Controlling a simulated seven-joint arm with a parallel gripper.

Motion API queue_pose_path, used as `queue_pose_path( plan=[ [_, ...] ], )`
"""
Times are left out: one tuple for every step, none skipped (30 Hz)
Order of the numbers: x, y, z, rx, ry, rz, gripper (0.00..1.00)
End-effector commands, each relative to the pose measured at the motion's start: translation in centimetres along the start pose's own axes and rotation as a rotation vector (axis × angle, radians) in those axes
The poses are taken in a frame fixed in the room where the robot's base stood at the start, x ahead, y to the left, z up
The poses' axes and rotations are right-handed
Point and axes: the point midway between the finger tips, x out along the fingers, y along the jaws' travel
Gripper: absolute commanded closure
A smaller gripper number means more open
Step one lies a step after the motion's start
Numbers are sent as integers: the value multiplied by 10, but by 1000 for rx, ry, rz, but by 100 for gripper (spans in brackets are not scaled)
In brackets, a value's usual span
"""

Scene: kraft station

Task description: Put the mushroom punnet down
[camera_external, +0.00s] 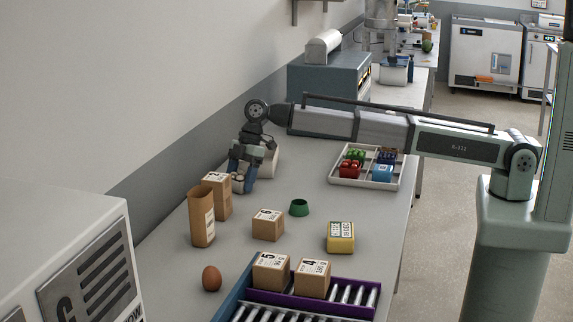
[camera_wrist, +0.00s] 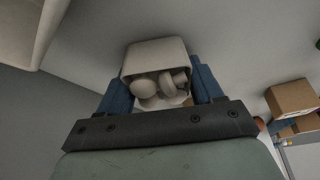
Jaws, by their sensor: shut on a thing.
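The mushroom punnet (camera_wrist: 155,53) is a pale, open tub with whitish mushrooms (camera_wrist: 148,88) inside. In the wrist view it sits between the two blue fingers of my gripper (camera_wrist: 160,88), which is shut on it. In the external view my gripper (camera_external: 243,176) is low over the far left part of the table, behind the cardboard boxes. Only a small pale part of the punnet shows there below the fingers. I cannot tell whether its base touches the table.
A pale rounded object (camera_external: 269,161) stands right beside my gripper. A tall brown carton (camera_external: 202,222) and cardboard box (camera_external: 221,184) stand in front. A divided tray (camera_external: 343,180) holds coloured items to the right.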

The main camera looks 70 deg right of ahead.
Motion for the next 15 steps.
queue_pose_path(
  plan=[
    [1, 0, 1, 0, 0, 0, 64],
    [2, 0, 1, 0, 0, 0, 64],
    [2, 0, 1, 0, 0, 0, 31],
    [2, 0, 1, 0, 0, 0, 28],
    [2, 0, 1, 0, 0, 0, 25],
    [2, 0, 1, 0, 0, 0, 21],
    [2, 0, 1, 0, 0, 0, 18],
    [2, 0, 1, 0, 0, 0, 15],
    [2, 0, 1, 0, 0, 0, 11],
    [2, 0, 1, 0, 0, 0, 9],
    [2, 0, 1, 0, 0, 0, 9],
    [2, 0, 1, 0, 0, 0, 9],
    [2, 0, 1, 0, 0, 0, 9],
    [2, 0, 1, 0, 0, 0, 9],
    [2, 0, 1, 0, 0, 0, 9]
  ],
)
